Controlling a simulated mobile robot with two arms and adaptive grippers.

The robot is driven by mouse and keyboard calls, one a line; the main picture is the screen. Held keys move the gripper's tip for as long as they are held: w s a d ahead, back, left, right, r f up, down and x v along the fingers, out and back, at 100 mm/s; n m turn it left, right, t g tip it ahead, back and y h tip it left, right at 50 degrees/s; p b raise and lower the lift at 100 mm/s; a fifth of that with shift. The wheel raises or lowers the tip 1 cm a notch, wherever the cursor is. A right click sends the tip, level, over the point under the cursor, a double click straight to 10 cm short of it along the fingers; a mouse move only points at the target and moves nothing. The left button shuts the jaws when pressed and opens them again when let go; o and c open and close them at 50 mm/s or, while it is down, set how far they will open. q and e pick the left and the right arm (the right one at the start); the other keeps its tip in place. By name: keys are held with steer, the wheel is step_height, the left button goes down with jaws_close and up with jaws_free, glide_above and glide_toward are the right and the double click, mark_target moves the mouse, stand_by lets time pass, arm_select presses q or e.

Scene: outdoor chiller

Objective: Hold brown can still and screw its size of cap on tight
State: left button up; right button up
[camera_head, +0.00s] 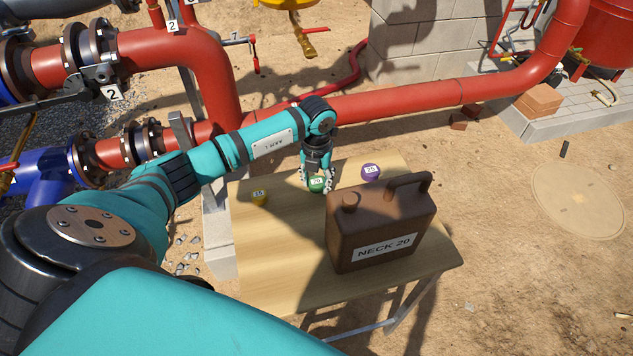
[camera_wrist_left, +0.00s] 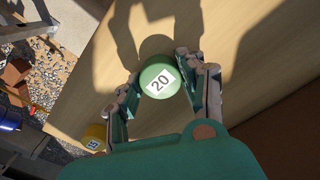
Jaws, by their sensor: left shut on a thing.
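The brown can (camera_head: 378,228) stands upright on the wooden table, its label reading "NECK 20". Its short neck (camera_head: 349,200) is at the top left and its handle at the top right. My left gripper (camera_head: 316,184) is behind and left of the can, pointing down, shut on a green cap (camera_wrist_left: 159,80) labelled "20". The green cap also shows in the head view (camera_head: 317,184), between the fingertips and apart from the can. My right gripper is not in view.
A yellow cap (camera_head: 259,198) lies on the table (camera_head: 270,270) to the left, its number reading like 15. A purple cap (camera_head: 371,172) labelled "25" sits behind the can. The table's front left is clear. Red pipes (camera_head: 390,98) run behind the table.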

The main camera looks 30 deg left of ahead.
mark_target(317, 181)
arm_select(q)
jaws_close()
step_height(317, 181, up, 7)
steer(key=p, duration=0.5)
steer(key=shift+o, duration=1)
jaws_free()
jaws_close()
